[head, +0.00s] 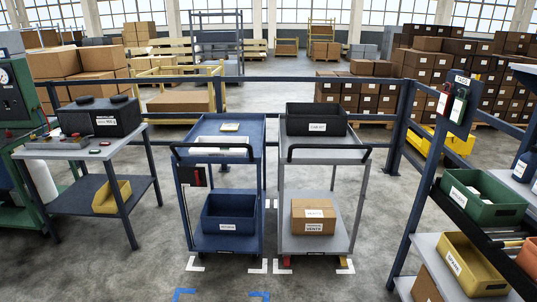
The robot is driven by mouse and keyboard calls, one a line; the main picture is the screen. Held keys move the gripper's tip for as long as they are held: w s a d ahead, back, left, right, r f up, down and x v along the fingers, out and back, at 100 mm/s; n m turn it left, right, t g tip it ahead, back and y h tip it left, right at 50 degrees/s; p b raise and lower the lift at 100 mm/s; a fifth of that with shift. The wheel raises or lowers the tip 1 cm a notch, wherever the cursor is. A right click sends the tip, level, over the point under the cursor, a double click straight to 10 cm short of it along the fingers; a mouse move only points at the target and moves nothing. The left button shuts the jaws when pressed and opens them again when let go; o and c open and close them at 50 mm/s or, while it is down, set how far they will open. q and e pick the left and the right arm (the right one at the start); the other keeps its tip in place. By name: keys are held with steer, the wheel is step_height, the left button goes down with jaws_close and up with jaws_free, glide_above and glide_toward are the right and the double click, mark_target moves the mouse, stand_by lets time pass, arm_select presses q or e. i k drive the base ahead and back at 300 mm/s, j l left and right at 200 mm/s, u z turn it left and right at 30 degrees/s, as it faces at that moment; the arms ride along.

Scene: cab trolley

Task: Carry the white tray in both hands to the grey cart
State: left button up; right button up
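The white tray (222,142) lies on the top shelf of the blue cart (247,121), behind that cart's black handle, which crosses in front of it. Its contents are too small to make out. The grey cart (325,244) stands close to the right of the blue cart. A black labelled bin (316,119) sits toward the back of its top shelf, and the front part of that shelf, behind its black handle, looks bare. A cardboard box (313,216) is on its lower shelf. Neither of my grippers is in view.
A blue bin (229,212) is on the blue cart's lower shelf. A workbench (75,150) stands at left, a stocked shelf rack (427,243) at right. Dark railings run behind the carts. The floor in front is clear.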

mark_target(322, 151)
steer(key=i+l+u, duration=0.1)
steer(key=i+u, duration=0.15)
steer(key=i, duration=0.3)
steer(key=i+l+u, duration=0.25)
steer(key=i, duration=0.3)
steer(key=i+j+z, duration=0.15)
steer(key=i+j, duration=0.35)
steer(key=i+l, duration=0.05)
steer(key=i, duration=0.05)
